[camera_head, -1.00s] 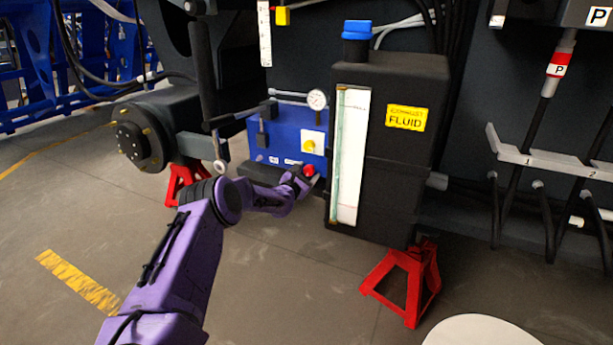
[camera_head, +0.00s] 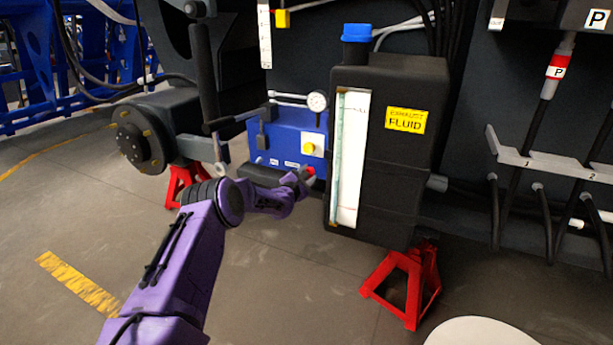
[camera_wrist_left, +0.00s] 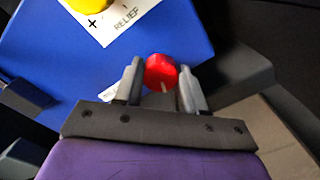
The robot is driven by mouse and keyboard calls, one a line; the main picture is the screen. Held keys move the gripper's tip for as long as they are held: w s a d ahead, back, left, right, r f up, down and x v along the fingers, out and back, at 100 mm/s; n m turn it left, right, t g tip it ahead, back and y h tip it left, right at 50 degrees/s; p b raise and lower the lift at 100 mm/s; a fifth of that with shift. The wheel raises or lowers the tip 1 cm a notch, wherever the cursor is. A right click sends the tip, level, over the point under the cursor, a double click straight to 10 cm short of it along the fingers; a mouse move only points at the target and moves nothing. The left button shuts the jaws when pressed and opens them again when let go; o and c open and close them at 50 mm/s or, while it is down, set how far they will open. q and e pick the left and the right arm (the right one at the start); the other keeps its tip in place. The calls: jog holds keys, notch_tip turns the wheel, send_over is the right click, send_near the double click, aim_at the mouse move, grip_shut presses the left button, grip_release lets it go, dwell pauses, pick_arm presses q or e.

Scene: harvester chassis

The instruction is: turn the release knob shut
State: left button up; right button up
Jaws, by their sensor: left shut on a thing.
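The red release knob (camera_wrist_left: 161,72) sits on the lower edge of the blue pump box (camera_head: 283,140). In the head view the knob (camera_head: 310,171) shows only in part behind my gripper. My left gripper (camera_wrist_left: 160,82) has its two grey fingers on either side of the knob and is shut on it. A pale line marks the knob's face near the fingers. The left gripper (camera_head: 304,177) also shows at the end of the purple arm in the head view. My right gripper is not in view.
A yellow relief knob (camera_head: 308,148) is just above the red knob. The black exhaust fluid tank (camera_head: 405,165) with its white gauge stands close on the right. A gauge (camera_head: 317,102) and levers rise above the box. Open floor lies in front.

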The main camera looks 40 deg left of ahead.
pick_arm(q)
jog(key=shift+d+f+m+y+p, duration=0.1)
jog(key=shift+m+y+p, duration=0.3)
jog(key=shift+m, duration=15.6)
jog(key=o, duration=1.1)
jog(key=shift+c, duration=0.2)
